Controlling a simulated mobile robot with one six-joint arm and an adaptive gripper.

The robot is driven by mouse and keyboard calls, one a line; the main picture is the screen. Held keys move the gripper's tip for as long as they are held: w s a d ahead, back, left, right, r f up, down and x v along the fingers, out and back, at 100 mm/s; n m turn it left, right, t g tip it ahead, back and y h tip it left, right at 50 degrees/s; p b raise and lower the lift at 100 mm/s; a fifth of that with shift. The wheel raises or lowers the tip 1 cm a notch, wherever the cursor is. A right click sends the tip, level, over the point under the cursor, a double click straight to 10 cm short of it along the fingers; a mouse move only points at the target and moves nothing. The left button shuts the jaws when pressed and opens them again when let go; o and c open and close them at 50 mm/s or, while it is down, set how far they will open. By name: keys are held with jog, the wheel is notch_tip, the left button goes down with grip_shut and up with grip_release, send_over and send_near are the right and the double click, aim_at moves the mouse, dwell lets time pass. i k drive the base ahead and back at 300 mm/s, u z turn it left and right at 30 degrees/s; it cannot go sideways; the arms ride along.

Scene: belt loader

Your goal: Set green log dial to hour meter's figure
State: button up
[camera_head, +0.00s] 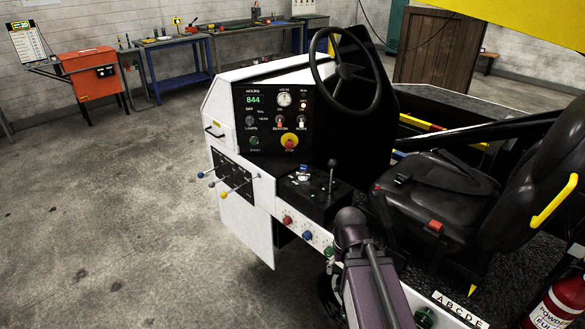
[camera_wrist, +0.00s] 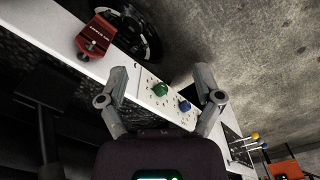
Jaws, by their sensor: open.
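The hour meter (camera_head: 253,99) on the black dash panel shows 844 in green digits. The green dial (camera_head: 328,251) is on the white side panel beside a blue dial (camera_head: 308,235), partly behind my arm. In the wrist view the green dial (camera_wrist: 160,89) and blue dial (camera_wrist: 184,104) lie between the fingers of my gripper (camera_wrist: 162,73). The gripper is open, apart from the green dial, with nothing in it. The dial's pointer and scale figures are too small to read. In the head view my arm hides the gripper.
A red dial (camera_head: 287,219) is on the same panel. Levers with coloured knobs (camera_head: 213,179) stick out beyond it. A red block (camera_wrist: 93,40) is fixed on the white rail. The floor left of the loader is clear.

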aim_at(328, 251)
jog(key=u, duration=0.5)
jog(key=k, duration=1.35)
jog(key=z, duration=0.3)
jog(key=i, duration=1)
